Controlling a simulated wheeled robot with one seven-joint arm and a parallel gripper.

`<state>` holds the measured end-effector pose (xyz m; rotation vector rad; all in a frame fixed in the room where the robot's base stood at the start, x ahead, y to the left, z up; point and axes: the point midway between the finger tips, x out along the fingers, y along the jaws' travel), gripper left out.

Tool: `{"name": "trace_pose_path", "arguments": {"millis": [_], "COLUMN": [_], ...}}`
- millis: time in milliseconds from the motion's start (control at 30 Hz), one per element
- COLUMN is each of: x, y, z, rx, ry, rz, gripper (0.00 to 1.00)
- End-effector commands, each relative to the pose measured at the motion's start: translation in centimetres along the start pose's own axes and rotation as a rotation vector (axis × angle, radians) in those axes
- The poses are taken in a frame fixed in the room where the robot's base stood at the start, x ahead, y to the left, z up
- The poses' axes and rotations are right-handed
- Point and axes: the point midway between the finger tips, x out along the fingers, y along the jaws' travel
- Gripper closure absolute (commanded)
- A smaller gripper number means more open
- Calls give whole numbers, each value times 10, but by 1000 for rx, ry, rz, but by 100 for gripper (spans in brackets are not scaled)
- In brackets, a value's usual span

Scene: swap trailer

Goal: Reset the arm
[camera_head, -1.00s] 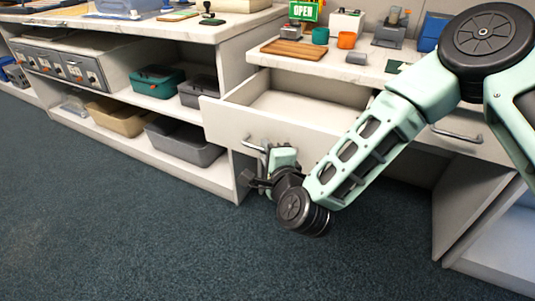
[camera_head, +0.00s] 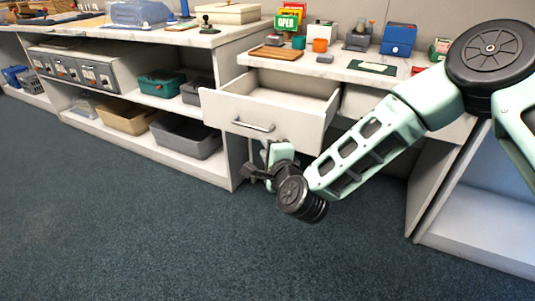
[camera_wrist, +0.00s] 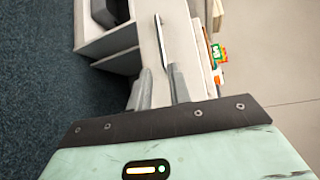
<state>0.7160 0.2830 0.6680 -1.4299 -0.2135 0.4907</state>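My gripper (camera_head: 254,171) is at the end of my mint-green arm, low in front of the cabinet in the head view. It is just below the pulled-out drawer (camera_head: 290,128) and its metal handle (camera_head: 253,125), apart from the handle. In the wrist view, two grey fingers (camera_wrist: 161,90) stand apart with nothing held between them. The drawer front and its handle (camera_wrist: 160,42) show beyond the fingertips. My arm is stretched out and bent down, and hides part of the counter front.
Shelves with bins (camera_head: 186,137) stand left. The dark carpet (camera_head: 130,230) in front is clear.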

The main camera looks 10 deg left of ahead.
Motion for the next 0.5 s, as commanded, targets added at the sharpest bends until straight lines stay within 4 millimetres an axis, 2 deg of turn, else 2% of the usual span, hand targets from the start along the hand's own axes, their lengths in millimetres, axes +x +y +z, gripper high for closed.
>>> {"name": "trace_pose_path", "arguments": {"millis": [500], "x": [0], "y": [-3], "z": [3], "rx": [-17], "ry": [-14], "rz": [6], "gripper": [80]}}
